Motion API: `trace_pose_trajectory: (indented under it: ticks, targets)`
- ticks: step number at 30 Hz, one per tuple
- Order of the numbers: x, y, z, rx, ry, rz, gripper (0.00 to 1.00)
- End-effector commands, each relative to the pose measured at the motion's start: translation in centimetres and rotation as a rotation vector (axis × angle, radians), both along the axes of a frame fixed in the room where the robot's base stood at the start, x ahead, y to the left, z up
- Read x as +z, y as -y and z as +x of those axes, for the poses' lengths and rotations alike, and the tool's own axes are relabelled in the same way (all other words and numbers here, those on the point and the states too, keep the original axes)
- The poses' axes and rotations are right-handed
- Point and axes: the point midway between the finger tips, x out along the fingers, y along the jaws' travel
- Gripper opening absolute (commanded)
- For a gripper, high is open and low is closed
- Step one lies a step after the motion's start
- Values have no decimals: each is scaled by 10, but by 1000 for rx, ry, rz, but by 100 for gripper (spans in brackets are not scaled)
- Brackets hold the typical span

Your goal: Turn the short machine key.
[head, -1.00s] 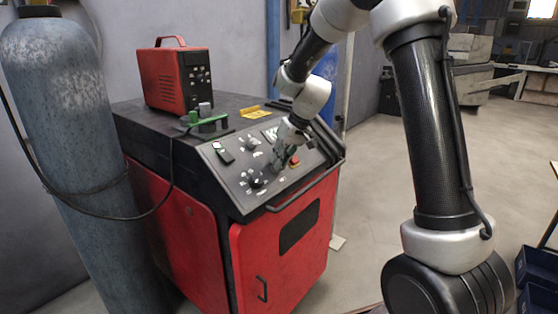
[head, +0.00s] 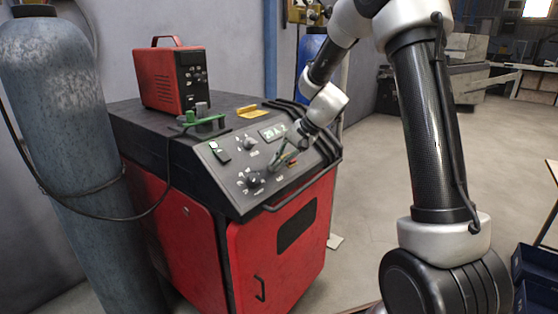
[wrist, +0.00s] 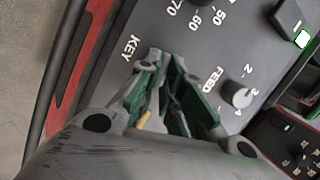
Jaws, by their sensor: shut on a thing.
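The short machine key is mostly hidden between the fingers of my gripper (wrist: 158,62), beside the printed KEY label (wrist: 133,47) in the wrist view. My gripper is shut on the key, with its green-padded fingertips close to the panel. A small yellowish piece (wrist: 146,119) shows between the fingers; I cannot tell whether it is part of the key. In the head view my gripper (head: 277,158) reaches down to the sloping control panel (head: 225,178) of the red and black machine. How far the key is turned cannot be seen.
The feed knob (wrist: 238,95) is close to my fingers. A gas cylinder (head: 60,120) stands left.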

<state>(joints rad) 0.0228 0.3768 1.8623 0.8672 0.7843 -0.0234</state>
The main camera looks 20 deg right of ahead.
Motion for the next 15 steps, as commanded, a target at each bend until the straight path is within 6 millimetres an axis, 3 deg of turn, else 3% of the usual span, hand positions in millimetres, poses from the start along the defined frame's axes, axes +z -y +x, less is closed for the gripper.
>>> trace_pose_trajectory:
  ticks: [15]
  targets:
    - [-3,2,-3,-194,-94,124,0]
